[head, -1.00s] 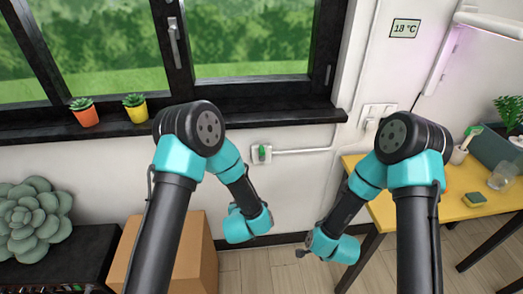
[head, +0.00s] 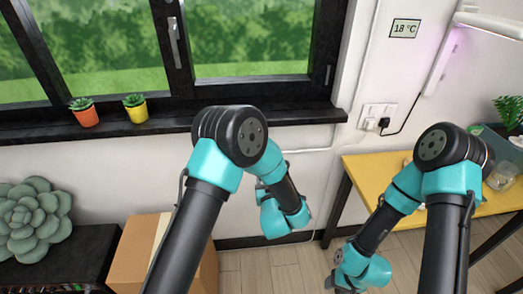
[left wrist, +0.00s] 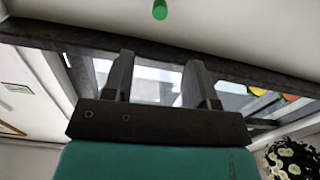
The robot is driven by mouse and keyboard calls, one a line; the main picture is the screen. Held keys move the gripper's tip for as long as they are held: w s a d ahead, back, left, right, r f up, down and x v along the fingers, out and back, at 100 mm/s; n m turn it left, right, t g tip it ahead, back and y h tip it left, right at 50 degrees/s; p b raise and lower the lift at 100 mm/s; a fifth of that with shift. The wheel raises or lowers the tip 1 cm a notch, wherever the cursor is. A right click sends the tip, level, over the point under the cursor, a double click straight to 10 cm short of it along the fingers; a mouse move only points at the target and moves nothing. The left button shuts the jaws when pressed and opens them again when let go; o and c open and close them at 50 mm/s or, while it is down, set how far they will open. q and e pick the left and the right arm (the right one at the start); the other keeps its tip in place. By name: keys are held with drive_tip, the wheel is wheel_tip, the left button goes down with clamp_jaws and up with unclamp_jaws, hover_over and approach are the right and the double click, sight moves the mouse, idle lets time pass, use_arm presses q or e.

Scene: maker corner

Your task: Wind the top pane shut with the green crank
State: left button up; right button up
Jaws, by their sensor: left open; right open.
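The green crank (left wrist: 160,10) shows as a small green cylinder at the top edge of the left wrist view, above and apart from the fingertips. In the head view it is hidden behind my left arm. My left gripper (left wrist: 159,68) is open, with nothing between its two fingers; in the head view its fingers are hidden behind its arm. My right gripper (head: 333,282) hangs low over the floor, open and apart from everything. The dark-framed window (head: 250,80) fills the upper left of the head view. The top pane cannot be made out.
An orange pot (head: 86,116) and a yellow pot (head: 135,111) stand on the sill. A cardboard box (head: 133,250) stands below. A yellow table (head: 365,175) is at right, partly behind my right arm. A wall socket with a plug (head: 376,118) is above it.

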use_arm(q)
drive_tip(key=shift+w, duration=0.15)
drive_tip(key=w+a, duration=0.1)
drive_tip(key=w, duration=0.4)
drive_tip(key=w+a, duration=0.1)
drive_tip(key=w, duration=0.5)
drive_tip(key=w+a, duration=0.1)
drive_tip(key=w, duration=0.5)
drive_tip(key=shift+a, duration=0.15)
drive_tip(key=shift+c, duration=0.3)
drive_tip(key=shift+s, duration=0.1)
clamp_jaws()
